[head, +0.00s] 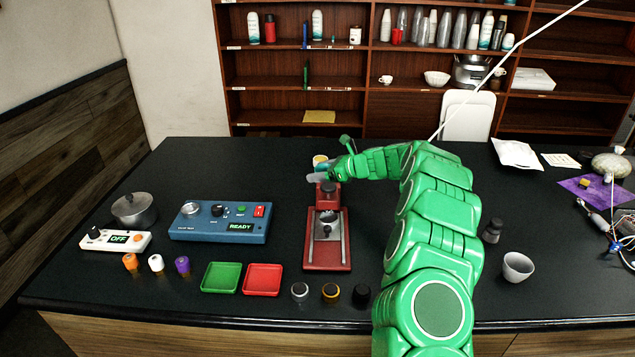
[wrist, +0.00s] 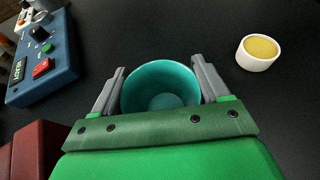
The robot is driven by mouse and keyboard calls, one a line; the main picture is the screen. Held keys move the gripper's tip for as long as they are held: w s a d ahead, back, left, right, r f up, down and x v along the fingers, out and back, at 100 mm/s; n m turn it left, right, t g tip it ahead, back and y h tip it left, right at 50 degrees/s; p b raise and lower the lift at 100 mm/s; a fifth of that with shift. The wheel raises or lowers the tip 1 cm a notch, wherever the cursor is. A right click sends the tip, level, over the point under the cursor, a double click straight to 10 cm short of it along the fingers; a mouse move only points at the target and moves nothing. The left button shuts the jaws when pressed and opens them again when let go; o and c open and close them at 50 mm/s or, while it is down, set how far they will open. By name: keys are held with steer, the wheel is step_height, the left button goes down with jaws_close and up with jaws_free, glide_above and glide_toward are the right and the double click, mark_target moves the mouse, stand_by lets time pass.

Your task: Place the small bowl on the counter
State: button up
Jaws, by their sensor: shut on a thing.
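A small teal bowl (wrist: 161,86) sits between the grey fingers of my gripper (wrist: 160,88) in the wrist view. The fingers are shut on its sides, and its open top and empty inside face the camera. In the head view my gripper (head: 318,177) is over the far part of the black counter (head: 240,170), behind the red device. The bowl is mostly hidden there by the gripper; a bit of teal (head: 321,167) shows. I cannot tell whether the bowl touches the counter.
A white cup with yellow contents (wrist: 259,52) stands close by on the right. A blue control box (head: 219,222) and red device (head: 327,240) stand nearer the front. A grey cup (head: 517,267) is at right. The counter's back left is clear.

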steer(key=shift+f, duration=1.85)
steer(key=o, duration=1.1)
steer(key=shift+f, duration=0.1)
steer(key=shift+d+r, duration=0.25)
steer(key=v, duration=1.1)
steer(key=shift+s+d, duration=0.15)
steer(key=shift+s, duration=0.05)
